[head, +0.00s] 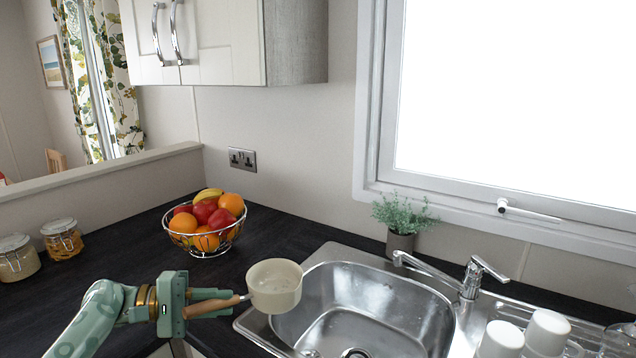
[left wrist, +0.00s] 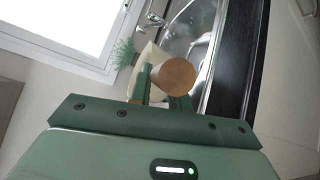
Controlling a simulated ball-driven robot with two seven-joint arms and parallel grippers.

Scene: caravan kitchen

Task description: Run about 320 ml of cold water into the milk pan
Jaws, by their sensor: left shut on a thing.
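The milk pan (head: 276,287) is cream, with a wooden handle (head: 212,306). My left gripper (head: 222,302) is shut on the handle and holds the pan at the left edge of the sink. In the left wrist view the handle's round end (left wrist: 176,77) sits between the fingers of my left gripper (left wrist: 165,95), and it hides much of the pan. The inside of the pan shows pale; I cannot tell whether it holds water. The chrome tap (head: 440,275) stands behind the sink (head: 392,312), its spout pointing left over the bowl. No stream shows from it. My right gripper is not in view.
A wire fruit bowl (head: 206,238) and two glass jars (head: 62,238) stand on the dark worktop (head: 120,255) at left. A potted plant (head: 401,225) stands behind the sink. White upturned cups (head: 546,332) stand on the drainer at right.

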